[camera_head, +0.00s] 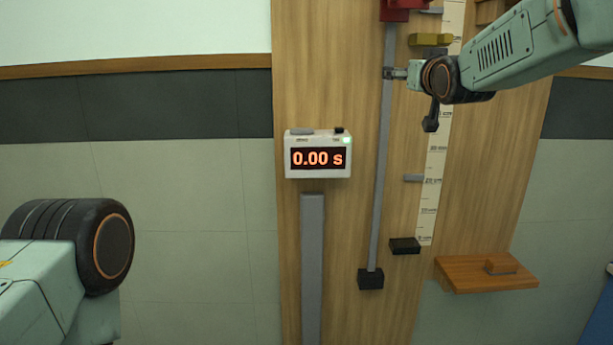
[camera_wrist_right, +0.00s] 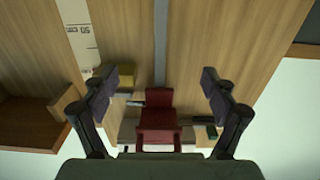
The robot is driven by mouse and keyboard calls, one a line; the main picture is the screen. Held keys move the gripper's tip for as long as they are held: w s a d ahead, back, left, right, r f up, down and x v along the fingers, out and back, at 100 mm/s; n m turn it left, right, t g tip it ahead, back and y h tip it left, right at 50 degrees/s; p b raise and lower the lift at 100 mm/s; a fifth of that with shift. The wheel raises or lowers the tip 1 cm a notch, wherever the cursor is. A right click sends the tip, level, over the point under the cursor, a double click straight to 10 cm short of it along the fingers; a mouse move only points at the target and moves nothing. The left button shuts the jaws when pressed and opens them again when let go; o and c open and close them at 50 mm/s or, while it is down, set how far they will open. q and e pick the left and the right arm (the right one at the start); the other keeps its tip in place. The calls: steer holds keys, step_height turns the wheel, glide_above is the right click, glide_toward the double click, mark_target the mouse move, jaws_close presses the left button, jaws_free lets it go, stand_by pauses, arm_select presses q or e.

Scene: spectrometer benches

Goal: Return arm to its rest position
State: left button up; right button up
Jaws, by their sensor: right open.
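My right arm comes in from the upper right in the head view, its dark wrist joint (camera_head: 441,78) in front of the wooden board. In the right wrist view my right gripper (camera_wrist_right: 161,84) is open, its two dark fingers spread wide with nothing between them. The grey vertical rod (camera_head: 383,170) and the red block (camera_head: 402,8) lie beyond the fingers; the red block also shows in the right wrist view (camera_wrist_right: 158,125). A dark joint of my left arm (camera_head: 104,250) shows at the lower left; the left gripper is out of sight.
A timer (camera_head: 318,158) reading 0.00 s is on the board (camera_head: 345,230), above a grey vertical strip (camera_head: 312,260). A ruler (camera_head: 433,190) and a yellow block (camera_head: 429,40) are close to my right wrist. A wooden shelf (camera_head: 485,280) juts out at lower right.

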steer(key=shift+w+r, duration=0.1)
steer(key=shift+r, duration=1.5)
